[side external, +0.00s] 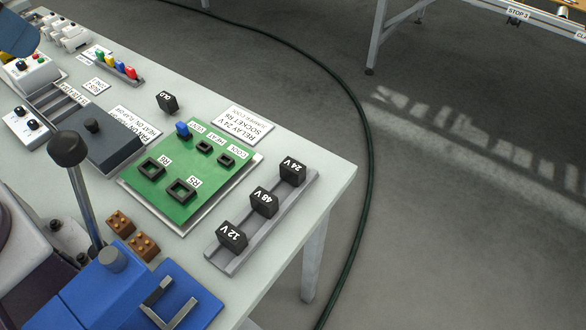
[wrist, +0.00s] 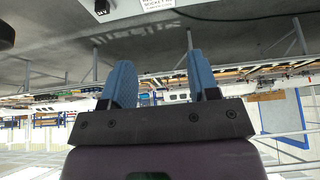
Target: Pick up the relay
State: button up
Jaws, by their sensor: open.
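Three black relays stand in a grey rail at the table's front right in the side view: 12 V (side external: 232,236), 48 V (side external: 264,202) and 24 V (side external: 293,171). A card (side external: 242,124) reads "RELAY 24 V SOCKET R6", with a smaller line under it. The green board (side external: 189,209) holds black sockets, including R6 (side external: 151,167) and R5 (side external: 181,190). My gripper (wrist: 162,88) shows in the wrist view with its two blue fingers apart and nothing between them. It faces across the room, away from the relays.
A loose black block (side external: 167,103) stands behind the board, beside a blue part (side external: 183,131). A tall black-knobbed lever (side external: 67,150) and a blue box (side external: 145,291) stand at the front left. Brown blocks (side external: 143,246) sit nearby. Open floor lies right of the table.

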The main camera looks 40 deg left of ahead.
jog(key=shift+o, duration=0.4)
jog(key=m+g+y, duration=0.1)
jog(key=m+g, duration=0.5)
jog(key=m, duration=1.2)
send_near(293, 165)
jog(key=f, duration=0.7)
jog(key=a+f, duration=0.1)
jog(key=f, duration=0.2)
jog(key=shift+s+f, duration=0.15)
jog(key=shift+f, duration=0.2)
